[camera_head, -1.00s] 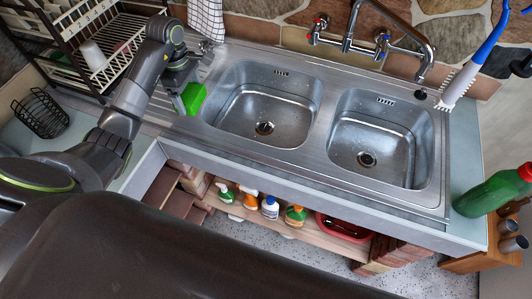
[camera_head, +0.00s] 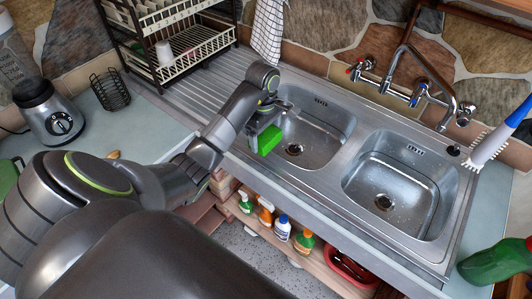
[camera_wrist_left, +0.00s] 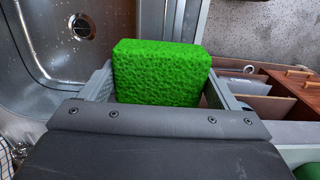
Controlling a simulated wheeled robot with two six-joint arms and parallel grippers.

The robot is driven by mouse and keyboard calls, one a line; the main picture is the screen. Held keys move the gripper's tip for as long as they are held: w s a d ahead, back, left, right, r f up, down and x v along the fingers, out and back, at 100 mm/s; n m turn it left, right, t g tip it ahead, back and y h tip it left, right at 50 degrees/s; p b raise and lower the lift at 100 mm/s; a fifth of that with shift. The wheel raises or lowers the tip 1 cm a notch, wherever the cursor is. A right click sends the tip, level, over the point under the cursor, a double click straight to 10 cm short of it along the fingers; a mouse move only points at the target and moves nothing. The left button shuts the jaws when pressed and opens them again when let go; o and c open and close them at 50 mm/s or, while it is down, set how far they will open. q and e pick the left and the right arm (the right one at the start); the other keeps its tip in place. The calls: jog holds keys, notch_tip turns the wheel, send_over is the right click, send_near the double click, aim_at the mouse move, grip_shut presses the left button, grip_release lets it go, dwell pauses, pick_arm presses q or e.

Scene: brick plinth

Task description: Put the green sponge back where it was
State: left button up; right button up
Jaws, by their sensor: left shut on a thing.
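The green sponge (camera_head: 265,140) is a bright green block held in my left gripper (camera_head: 262,134). In the head view it is near the front left edge of the left sink basin (camera_head: 310,135). The left wrist view shows the sponge (camera_wrist_left: 160,72) upright between the two grey fingers of my left gripper (camera_wrist_left: 160,88). The basin's drain (camera_wrist_left: 82,27) shows at the upper left there. I cannot tell how high the sponge is above the sink's edge. My right gripper is not in view.
A two-tier dish rack (camera_head: 185,40) stands at the back left of the ribbed drainboard (camera_head: 205,82). A black wire basket (camera_head: 110,90) and a blender (camera_head: 50,115) stand on the left counter. Several bottles (camera_head: 283,228) stand on the shelf below. A green bottle (camera_head: 495,263) is at right.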

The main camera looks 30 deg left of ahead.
pick_arm(q)
jog(key=shift+d+f+b, duration=0.1)
jog(key=shift+f+b, duration=0.25)
jog(key=shift+f, duration=0.45)
jog(key=shift+d+f, duration=0.1)
jog(key=shift+f, duration=0.15)
notch_tip(320, 180, down, 4)
jog(key=shift+r+p, duration=0.1)
jog(key=shift+p, duration=0.6)
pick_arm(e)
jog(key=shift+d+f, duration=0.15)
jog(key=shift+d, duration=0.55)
pick_arm(q)
jog(key=shift+f+b, duration=0.5)
jog(key=shift+b, duration=0.15)
jog(key=o, duration=0.9)
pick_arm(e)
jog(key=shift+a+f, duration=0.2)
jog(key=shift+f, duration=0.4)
